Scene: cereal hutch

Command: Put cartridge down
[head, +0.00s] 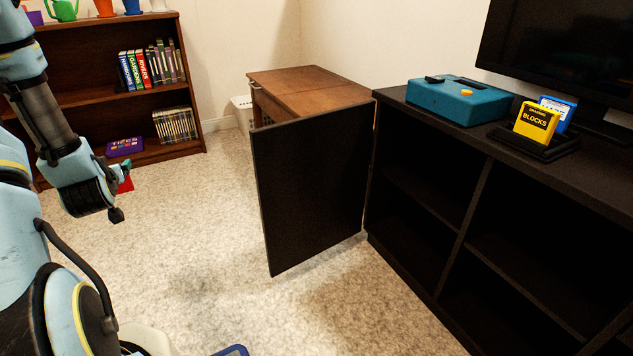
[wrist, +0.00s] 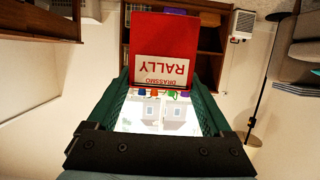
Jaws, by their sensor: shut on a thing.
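A red cartridge (wrist: 163,38) with a white label reading "RALLY" shows large and upside down in the wrist view. My gripper (wrist: 162,92) is shut on its label end, with a green finger at each side. In the head view my gripper (head: 125,170) is at the left, over the carpet in front of the bookcase. Only a small red part of the cartridge (head: 127,185) shows there; my arm hides the rest. The cartridge is held in the air, apart from any surface.
A black cabinet (head: 455,190) at right has an open door (head: 312,185). On it are a teal console (head: 458,100) and a black holder (head: 535,147) with a yellow "BLOCKS" cartridge (head: 536,122) and a blue one (head: 557,108). A bookcase (head: 90,97) stands behind. Carpet between is clear.

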